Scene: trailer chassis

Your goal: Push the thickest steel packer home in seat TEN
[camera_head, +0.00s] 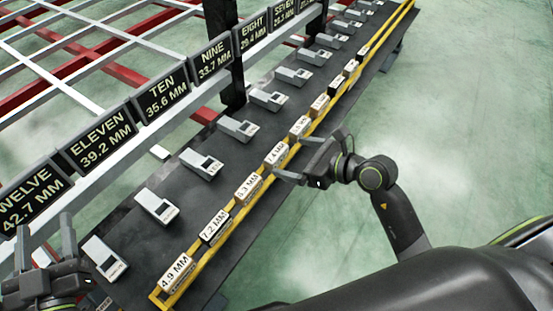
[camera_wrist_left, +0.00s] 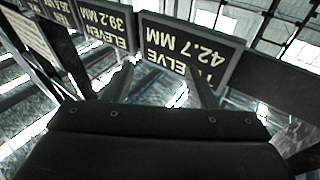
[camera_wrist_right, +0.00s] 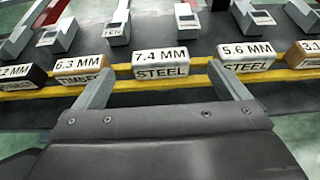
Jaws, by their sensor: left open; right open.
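The 7.4 MM STEEL packer (camera_head: 277,154) is a pale labelled block in the yellow-edged rack. In the right wrist view the packer (camera_wrist_right: 160,62) lies ahead of and between the fingertips. My right gripper (camera_head: 299,159) is open and empty, on the floor side of the rack beside this packer. A grey seat block (camera_head: 202,163) stands on the dark bench near the TEN sign (camera_head: 162,95); in the right wrist view its small label (camera_wrist_right: 113,30) seems to read TEN. My left gripper (camera_head: 46,235) is open and empty by the TWELVE sign (camera_head: 30,197).
Other packers share the rack: 4.9 MM (camera_head: 175,273), 7.2 MM (camera_head: 213,227), 6.3 MM (camera_head: 248,188), marked timber, and 5.6 MM steel (camera_wrist_right: 247,55). More grey seats (camera_head: 157,205) line the bench. A dark post (camera_head: 232,60) rises behind it. The green floor right of the rack is clear.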

